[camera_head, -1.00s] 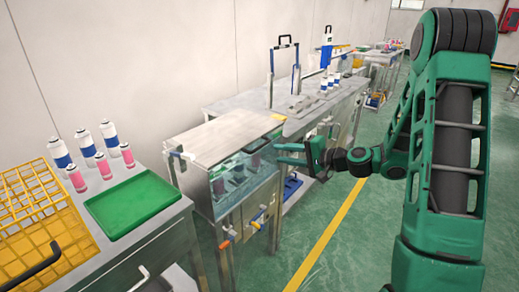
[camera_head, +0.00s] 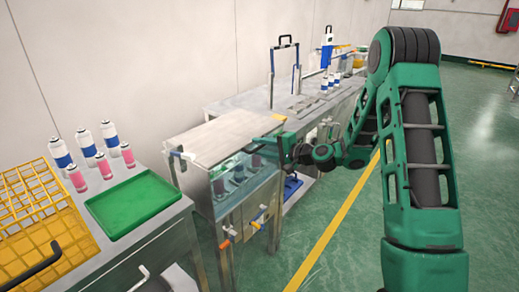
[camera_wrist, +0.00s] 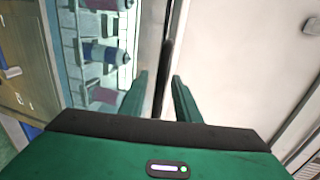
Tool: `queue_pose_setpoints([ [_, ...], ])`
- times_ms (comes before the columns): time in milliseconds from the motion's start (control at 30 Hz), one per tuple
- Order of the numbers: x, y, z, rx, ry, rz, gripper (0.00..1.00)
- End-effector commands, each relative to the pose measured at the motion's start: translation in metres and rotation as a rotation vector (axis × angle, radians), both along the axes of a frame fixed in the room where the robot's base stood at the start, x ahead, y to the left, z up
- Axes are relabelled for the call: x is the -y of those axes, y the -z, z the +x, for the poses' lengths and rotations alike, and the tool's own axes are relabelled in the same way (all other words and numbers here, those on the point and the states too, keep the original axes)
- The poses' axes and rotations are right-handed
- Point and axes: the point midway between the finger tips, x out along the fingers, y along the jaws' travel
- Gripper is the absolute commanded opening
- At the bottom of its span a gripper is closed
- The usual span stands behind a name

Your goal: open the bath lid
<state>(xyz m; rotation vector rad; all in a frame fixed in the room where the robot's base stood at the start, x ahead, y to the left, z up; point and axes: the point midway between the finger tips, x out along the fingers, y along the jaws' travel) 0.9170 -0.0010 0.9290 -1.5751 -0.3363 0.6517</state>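The bath (camera_head: 230,190) is a metal tank with a clear front, and cans stand in the liquid inside. Its pale flat lid (camera_head: 215,135) lies level on top, closed. My gripper (camera_head: 263,146) is at the lid's front edge, near the right corner. In the wrist view, the two green fingers of my gripper (camera_wrist: 160,98) are apart. A dark bar (camera_wrist: 168,50) along the pale lid (camera_wrist: 220,60) runs down between them. I cannot tell whether the fingers touch it. Cans in the bath (camera_wrist: 108,52) show to the left of the fingers.
At the left, a table holds a yellow wire crate (camera_head: 45,215), a green tray (camera_head: 132,204) and several small cans (camera_head: 88,150). Another bench (camera_head: 300,108) with equipment stands beyond the bath. Green floor (camera_head: 340,240) is open at the right.

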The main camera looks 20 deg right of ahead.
Motion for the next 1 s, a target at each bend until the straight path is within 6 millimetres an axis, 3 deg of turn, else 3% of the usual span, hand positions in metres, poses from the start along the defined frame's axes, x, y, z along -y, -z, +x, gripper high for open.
queue_pose_setpoints([
  [267, -0.001, 0.001, 0.001, -0.001, 0.000, -0.001, 0.30],
  [300, -0.001, 0.001, 0.001, -0.001, 0.000, -0.001, 0.27],
  [400, -0.001, 0.001, 0.001, -0.001, 0.000, -0.001, 0.03],
  [433, -0.001, 0.001, 0.001, -0.001, 0.000, -0.001, 0.00],
  [767, 0.002, -0.002, 0.001, -0.008, 0.003, -0.006, 0.00],
  [1000, 0.018, -0.020, 0.002, -0.043, 0.021, -0.038, 0.00],
])
